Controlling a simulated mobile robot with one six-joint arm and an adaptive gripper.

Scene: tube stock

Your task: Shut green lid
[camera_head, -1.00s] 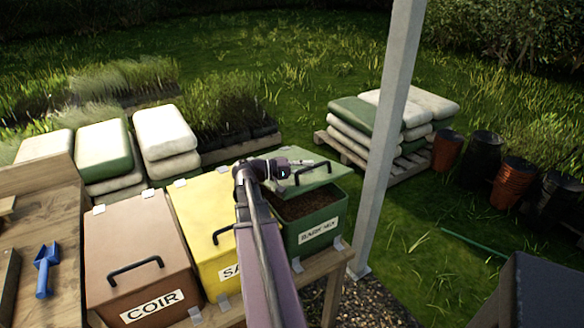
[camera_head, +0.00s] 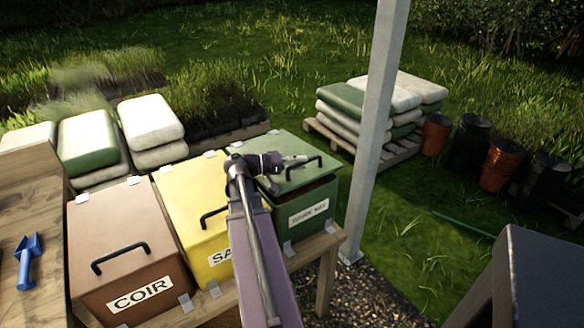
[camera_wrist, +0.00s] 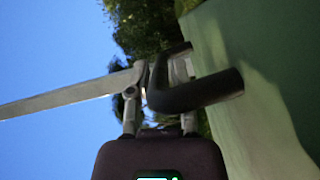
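The green lid (camera_head: 285,150) sits on the green bin labelled BARK MIX (camera_head: 300,222), at the right end of the bin row in the head view. It is tilted, its front edge a little above the rim, with a dark gap showing beneath. Its black handle (camera_head: 310,164) is at my gripper (camera_head: 299,159). In the wrist view the handle (camera_wrist: 200,92) lies between the fingers of my gripper (camera_wrist: 158,78), which look closed in on it; the handle hides part of one finger. The green lid surface (camera_wrist: 250,60) fills the right side there.
A yellow bin (camera_head: 190,205) and a brown COIR bin (camera_head: 125,235) stand left of the green one, lids down. A pale post (camera_head: 375,130) rises just right of the green bin. Stacked sacks (camera_head: 150,122) lie behind. A blue scoop (camera_head: 28,260) lies at left.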

